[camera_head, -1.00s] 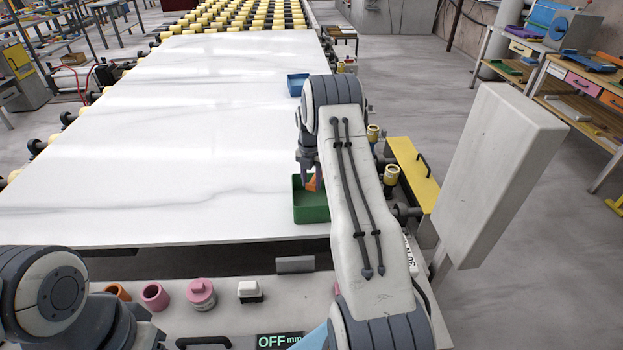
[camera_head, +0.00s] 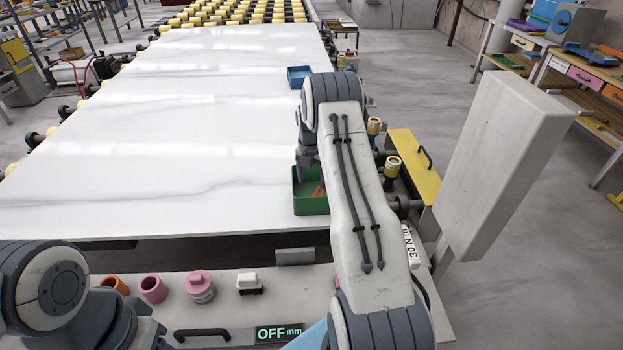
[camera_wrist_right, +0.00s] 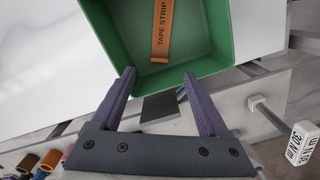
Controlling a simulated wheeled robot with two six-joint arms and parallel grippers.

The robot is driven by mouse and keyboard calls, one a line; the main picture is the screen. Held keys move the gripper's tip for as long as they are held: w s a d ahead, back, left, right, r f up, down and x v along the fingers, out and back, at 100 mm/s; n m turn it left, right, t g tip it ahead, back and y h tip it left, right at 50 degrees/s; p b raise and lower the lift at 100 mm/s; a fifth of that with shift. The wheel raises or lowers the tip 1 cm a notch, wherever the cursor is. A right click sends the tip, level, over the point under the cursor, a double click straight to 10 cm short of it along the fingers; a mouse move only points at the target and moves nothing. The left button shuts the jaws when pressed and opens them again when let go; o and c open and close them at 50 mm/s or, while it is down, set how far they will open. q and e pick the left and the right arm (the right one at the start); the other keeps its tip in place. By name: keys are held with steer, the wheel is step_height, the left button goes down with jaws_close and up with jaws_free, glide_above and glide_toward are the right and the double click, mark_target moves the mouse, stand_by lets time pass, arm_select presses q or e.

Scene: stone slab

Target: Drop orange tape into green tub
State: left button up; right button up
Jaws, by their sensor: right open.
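The green tub (camera_head: 311,206) sits on the near right corner of the white slab, partly hidden behind my right arm. The orange tape (camera_head: 319,191) shows inside it as a small patch. In the right wrist view the tape (camera_wrist_right: 162,30) is a strip marked "TAPE STRIP" lying in the green tub (camera_wrist_right: 215,68), one end near the tub's near wall. My right gripper (camera_wrist_right: 157,80) is open and empty, its two purple fingers apart at the tub's near rim. In the head view the right gripper (camera_head: 306,174) is mostly hidden by its own arm. My left gripper is out of view.
A blue tub (camera_head: 298,77) stands farther back on the slab (camera_head: 190,130). A control panel (camera_head: 255,290) with pink and orange parts and an "OFF mm" display lies in front. Yellow-topped posts (camera_head: 392,168) and a tall grey box (camera_head: 505,160) stand right. Most of the slab is clear.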

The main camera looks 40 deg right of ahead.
step_height(320, 180, up, 10)
steer(key=b, duration=0.2)
steer(key=shift+s+a+r, duration=0.15)
steer(key=shift+a+r, duration=0.1)
steer(key=shift+a, duration=0.1)
steer(key=s+a+r+m, duration=0.1)
steer(key=a+r+m, duration=0.1)
steer(key=a, duration=0.6)
steer(key=a+r+m, duration=0.2)
steer(key=a+r, duration=0.1)
steer(key=a, duration=0.5)
steer(key=s+a+r+m+y, duration=0.1)
steer(key=s+a+m, duration=0.1)
steer(key=s+a, duration=0.4)
steer(key=s+a+r+m, duration=0.2)
steer(key=s+a, duration=0.1)
steer(key=a, duration=0.6)
steer(key=s+a+f+m, duration=0.1)
steer(key=s+a+m, duration=0.3)
steer(key=s, duration=0.8)
steer(key=s+a+f+m, duration=0.1)
steer(key=s+a+m, duration=0.3)
steer(key=s, duration=0.8)
steer(key=shift+s+m+y, duration=0.3)
steer(key=shift+s+m, duration=0.05)
steer(key=shift+m, duration=0.35)
